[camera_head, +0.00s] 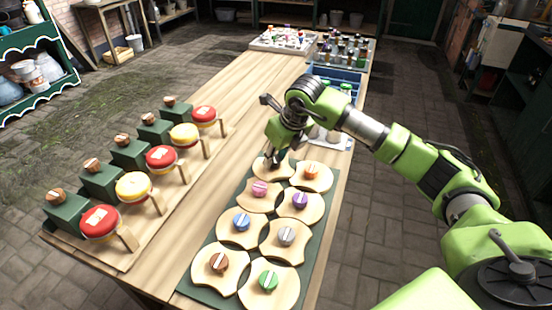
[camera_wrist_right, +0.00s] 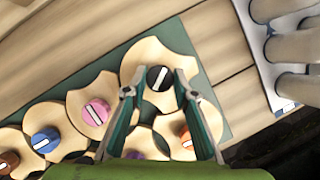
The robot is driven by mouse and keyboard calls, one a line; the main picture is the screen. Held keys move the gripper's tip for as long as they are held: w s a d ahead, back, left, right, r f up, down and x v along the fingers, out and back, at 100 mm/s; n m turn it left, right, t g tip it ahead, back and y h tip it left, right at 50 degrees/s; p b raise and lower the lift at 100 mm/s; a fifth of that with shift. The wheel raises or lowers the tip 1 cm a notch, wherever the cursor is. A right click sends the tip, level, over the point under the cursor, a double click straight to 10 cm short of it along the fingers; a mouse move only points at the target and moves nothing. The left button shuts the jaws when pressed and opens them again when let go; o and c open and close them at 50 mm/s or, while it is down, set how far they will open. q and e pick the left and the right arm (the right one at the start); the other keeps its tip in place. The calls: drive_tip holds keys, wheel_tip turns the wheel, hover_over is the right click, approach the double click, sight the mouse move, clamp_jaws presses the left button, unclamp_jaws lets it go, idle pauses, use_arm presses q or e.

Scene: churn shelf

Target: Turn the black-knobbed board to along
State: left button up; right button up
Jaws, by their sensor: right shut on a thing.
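The black-knobbed board (camera_head: 262,174) is the far left board on the green panel in the head view, partly hidden by my right gripper (camera_head: 283,160). In the right wrist view the board (camera_wrist_right: 147,52) is pale wood with rounded and scooped edges, and its black knob (camera_wrist_right: 159,78) carries a white line slanting up to the right. My right gripper (camera_wrist_right: 160,92) comes down over this board, its two fingers on either side of the knob, shut on it. My left gripper is not in view.
Several other boards with coloured knobs fill the green panel (camera_head: 205,293), including a pink-knobbed board (camera_head: 254,201) and an orange-knobbed board (camera_head: 323,187) close by. A rack of red and yellow discs (camera_head: 161,158) stands left. A blue crate (camera_head: 322,71) and trays are beyond.

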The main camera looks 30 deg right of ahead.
drive_tip(key=m+h+b, duration=0.1)
drive_tip(key=m, duration=0.3)
drive_tip(key=shift+a+h+b, duration=0.2)
drive_tip(key=shift+h+b, duration=0.15)
drive_tip(key=shift+h, duration=0.05)
drive_tip(key=shift+m+g+h+b, duration=0.3)
drive_tip(key=shift+m+h+b, duration=0.15)
drive_tip(key=shift+m, duration=1.15)
drive_tip(key=o, duration=1.1)
drive_tip(key=v, duration=1.2)
drive_tip(key=shift+a, duration=0.1)
